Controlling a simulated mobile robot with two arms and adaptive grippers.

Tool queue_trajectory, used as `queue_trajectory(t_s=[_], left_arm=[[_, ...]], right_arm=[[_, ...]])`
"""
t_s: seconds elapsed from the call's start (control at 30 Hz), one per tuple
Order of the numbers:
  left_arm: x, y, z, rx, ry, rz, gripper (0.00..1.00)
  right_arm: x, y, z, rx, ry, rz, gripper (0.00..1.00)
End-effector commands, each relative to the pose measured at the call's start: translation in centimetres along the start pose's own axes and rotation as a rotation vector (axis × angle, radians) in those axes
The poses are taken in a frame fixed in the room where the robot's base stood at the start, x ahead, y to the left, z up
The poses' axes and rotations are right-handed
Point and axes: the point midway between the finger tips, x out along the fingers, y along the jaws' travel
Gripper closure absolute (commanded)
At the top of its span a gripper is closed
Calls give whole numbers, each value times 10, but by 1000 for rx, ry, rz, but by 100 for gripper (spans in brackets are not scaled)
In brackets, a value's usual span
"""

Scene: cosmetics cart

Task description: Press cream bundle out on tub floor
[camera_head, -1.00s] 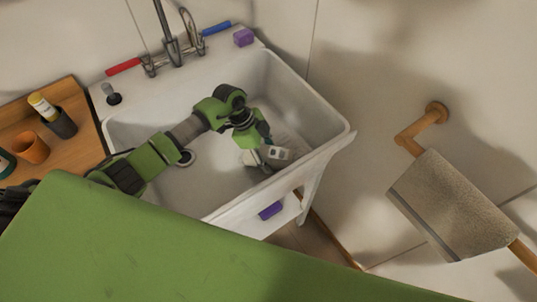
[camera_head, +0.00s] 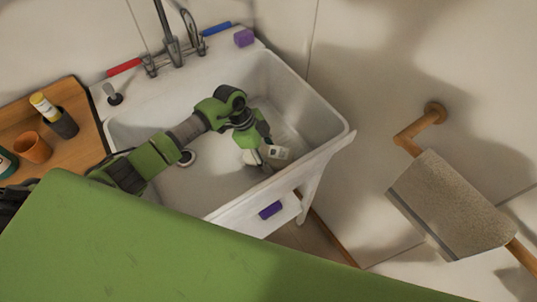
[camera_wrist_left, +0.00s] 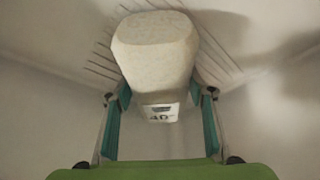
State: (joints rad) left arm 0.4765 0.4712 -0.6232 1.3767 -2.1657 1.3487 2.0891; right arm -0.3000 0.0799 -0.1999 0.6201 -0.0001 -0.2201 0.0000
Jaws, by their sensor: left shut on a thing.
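The cream bundle is a pale, rounded block (camera_wrist_left: 155,45) between the teal fingers of my left gripper (camera_wrist_left: 159,112) in the left wrist view. A small white label reading "40" (camera_wrist_left: 158,116) shows below it, between the fingers. In the head view, my left gripper (camera_head: 262,148) points down inside the white tub (camera_head: 292,92), shut on the bundle (camera_head: 250,157) low over the tub floor. I cannot tell whether the bundle touches the floor. My right gripper is not in view.
A tap (camera_head: 172,50) with red and blue handles stands at the tub's back. A wooden shelf (camera_head: 75,147) is at left, and a towel (camera_head: 455,205) hangs at right.

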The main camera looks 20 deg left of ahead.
Motion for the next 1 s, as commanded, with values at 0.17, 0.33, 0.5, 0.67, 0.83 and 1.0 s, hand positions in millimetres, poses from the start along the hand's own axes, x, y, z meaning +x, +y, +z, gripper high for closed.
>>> queue_trajectory(t_s=[0.17,0.33,0.5,0.67,0.83,1.0], left_arm=[[2,2,2,-1,-5,4,68],[2,2,2,-1,-5,4,68],[1,2,2,-2,-6,5,68],[1,2,2,-2,-6,5,68],[1,2,2,-1,-6,5,68],[1,2,2,-1,-6,5,68]], right_arm=[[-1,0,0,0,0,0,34],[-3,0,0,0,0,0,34],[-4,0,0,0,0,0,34],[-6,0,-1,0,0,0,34],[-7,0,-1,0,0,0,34],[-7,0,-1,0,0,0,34]])
